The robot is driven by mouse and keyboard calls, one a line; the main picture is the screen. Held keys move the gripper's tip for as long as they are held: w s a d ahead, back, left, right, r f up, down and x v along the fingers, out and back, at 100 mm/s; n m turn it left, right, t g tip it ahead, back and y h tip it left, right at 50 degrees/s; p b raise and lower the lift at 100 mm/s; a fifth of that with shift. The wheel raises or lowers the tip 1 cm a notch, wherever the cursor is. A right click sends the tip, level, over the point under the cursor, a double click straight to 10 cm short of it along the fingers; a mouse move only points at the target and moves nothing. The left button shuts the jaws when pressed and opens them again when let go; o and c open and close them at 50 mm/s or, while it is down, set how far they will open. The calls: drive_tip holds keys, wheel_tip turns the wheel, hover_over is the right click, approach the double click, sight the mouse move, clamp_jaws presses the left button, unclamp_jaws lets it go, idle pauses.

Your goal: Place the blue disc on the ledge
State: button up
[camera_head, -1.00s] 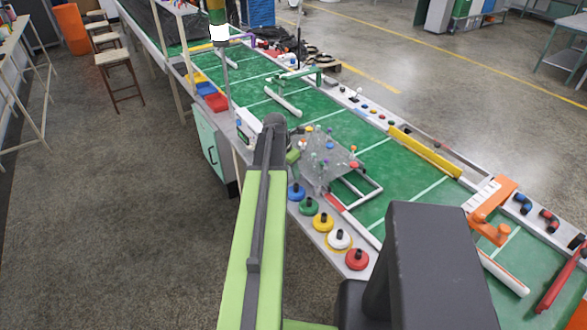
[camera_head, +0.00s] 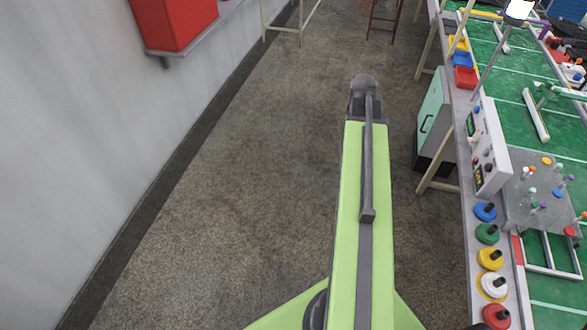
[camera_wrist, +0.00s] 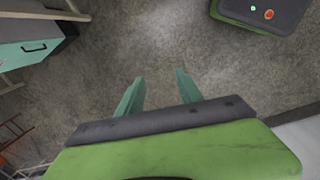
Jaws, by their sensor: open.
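The blue disc (camera_head: 485,211) has a dark knob and sits at the far end of a row of coloured discs on the grey front ledge (camera_head: 468,235) of the green table, in the head view. My gripper shows in the wrist view with two teal fingers (camera_wrist: 159,95) apart and nothing between them. It points down at bare floor. In the head view my arm reaches forward over the floor, left of the table and apart from the disc. The fingers are hidden there. The disc is not in the wrist view.
Green (camera_head: 487,233), yellow (camera_head: 490,258), white (camera_head: 492,286) and red (camera_head: 496,316) discs line the ledge nearer me. A control box (camera_head: 488,148) and a grey peg board (camera_head: 535,190) stand beside them. A teal cabinet (camera_head: 432,118) is under the table. The floor is clear left of it.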

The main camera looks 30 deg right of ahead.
drive_tip(key=w+a+m, duration=0.2)
drive_tip(key=w+a, duration=0.2)
drive_tip(key=a, duration=1.6)
drive_tip(key=w+a+m+y, duration=0.1)
drive_tip(key=w+a+m, duration=0.2)
drive_tip(key=a, duration=1.8)
drive_tip(key=shift+w+a+y, duration=0.2)
drive_tip(key=shift+w+y, duration=0.1)
drive_tip(key=shift+w, duration=0.15)
drive_tip(key=shift+f, duration=0.1)
